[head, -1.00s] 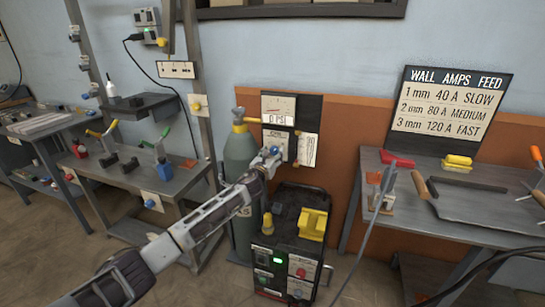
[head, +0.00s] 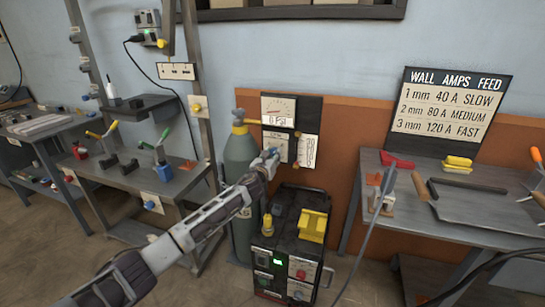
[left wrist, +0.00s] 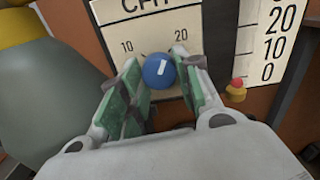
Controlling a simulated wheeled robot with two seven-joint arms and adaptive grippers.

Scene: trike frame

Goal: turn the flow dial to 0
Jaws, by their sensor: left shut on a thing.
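The flow dial is a round blue knob (left wrist: 159,74) with a short white mark, on a cream plate (left wrist: 140,30) lettered CFH, with 10 and 20 showing. The mark points up and slightly right, between these numbers as far as I can tell. My left gripper (left wrist: 160,80) is shut on the knob, one green-padded finger at each side. In the head view my left gripper (head: 270,158) reaches the lower gauge plate (head: 277,143) and hides the knob. The dial's 0 mark is not visible. My right gripper is not in view.
A grey-green gas cylinder (head: 240,155) stands left of the gauge board. Above is a pressure gauge (head: 279,107) labelled 0 PSI. A scale plate (left wrist: 268,40) and a red-and-yellow knob (left wrist: 236,90) are to the right. A welder box (head: 295,230) stands below.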

